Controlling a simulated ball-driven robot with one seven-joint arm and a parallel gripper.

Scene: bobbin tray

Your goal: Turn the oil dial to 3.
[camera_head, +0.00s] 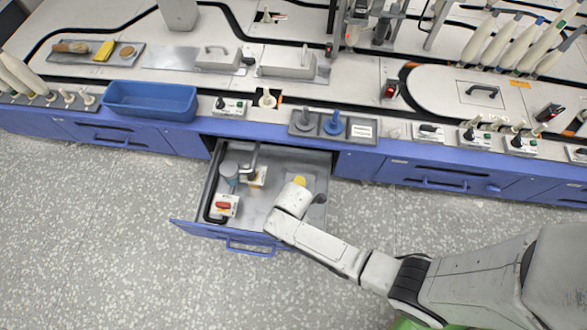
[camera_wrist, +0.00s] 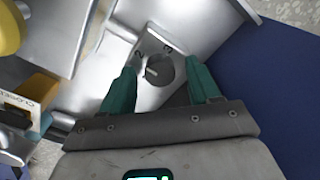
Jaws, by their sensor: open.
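The dial (camera_wrist: 160,71) is a round grey knob on a bright metal plate, with the digits 2 and 3 readable at its upper edge. A small light bar shows on its left part; I cannot tell for sure which digit it points to. My gripper (camera_wrist: 161,80) is open, with one green finger on each side of the dial; I cannot tell whether they touch it. In the head view, my gripper end (camera_head: 294,198) is low inside the open drawer (camera_head: 262,236), and the dial is hidden there.
The drawer also holds a red switch on a white box (camera_head: 223,206), a grey cylinder (camera_head: 229,170) and a yellow part (camera_head: 299,181) near my gripper. In the wrist view, a labelled box (camera_wrist: 18,103) lies at left. A blue panel (camera_wrist: 275,85) is close on the right.

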